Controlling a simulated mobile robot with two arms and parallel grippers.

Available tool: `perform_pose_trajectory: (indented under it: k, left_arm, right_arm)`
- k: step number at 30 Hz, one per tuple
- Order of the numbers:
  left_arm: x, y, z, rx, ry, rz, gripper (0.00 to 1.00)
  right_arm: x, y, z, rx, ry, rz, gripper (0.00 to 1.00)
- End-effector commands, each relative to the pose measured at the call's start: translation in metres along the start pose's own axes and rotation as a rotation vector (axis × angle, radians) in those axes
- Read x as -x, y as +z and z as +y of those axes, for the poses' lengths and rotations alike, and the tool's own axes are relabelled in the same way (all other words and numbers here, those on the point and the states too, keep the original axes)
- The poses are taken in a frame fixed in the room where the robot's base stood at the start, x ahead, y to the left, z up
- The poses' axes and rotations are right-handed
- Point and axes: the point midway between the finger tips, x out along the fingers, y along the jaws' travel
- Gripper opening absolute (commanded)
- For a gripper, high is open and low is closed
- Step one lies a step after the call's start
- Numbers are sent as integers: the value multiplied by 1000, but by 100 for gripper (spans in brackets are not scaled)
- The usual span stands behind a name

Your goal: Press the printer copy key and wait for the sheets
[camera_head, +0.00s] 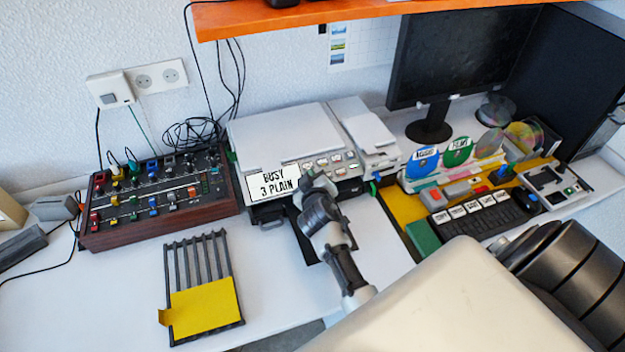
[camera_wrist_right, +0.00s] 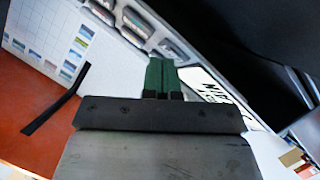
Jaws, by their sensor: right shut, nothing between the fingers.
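The printer (camera_head: 280,130) stands against the wall, with a light grey lid and a row of small keys (camera_head: 330,161) on its front panel. A white sign (camera_head: 270,184) on its front reads "BUSY 3 PLAIN". My right gripper (camera_head: 312,182) is shut and empty, close in front of the panel beside the sign. The gripper hides part of the printer front, and I cannot tell whether it touches a key. In the right wrist view its green fingertips (camera_wrist_right: 162,76) are together, near the sign (camera_wrist_right: 208,90) and the keys (camera_wrist_right: 140,20). My left gripper is not in view.
A mixer panel with coloured knobs (camera_head: 150,193) stands left of the printer. A dark slatted rack (camera_head: 196,255) holding a yellow piece (camera_head: 203,307) lies in front. A keyboard (camera_head: 478,215), a disc rack and a monitor (camera_head: 455,50) are at right. An orange shelf (camera_head: 290,17) hangs above.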

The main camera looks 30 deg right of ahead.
Motion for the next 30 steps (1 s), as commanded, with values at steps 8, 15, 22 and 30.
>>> perform_pose_trajectory:
  k: [8, 15, 22, 30]
  left_arm:
    - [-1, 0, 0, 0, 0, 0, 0]
    - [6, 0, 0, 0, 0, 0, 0]
    - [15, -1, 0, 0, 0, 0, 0]
    - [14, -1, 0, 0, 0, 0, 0]
  right_arm:
    - [-1, 1, -1, 0, 0, -1, 0]
    - [4, -3, 3, 0, -1, -1, 0]
    - [11, -9, 8, 0, 0, 0, 0]
    - [11, -8, 8, 0, 0, 0, 0]
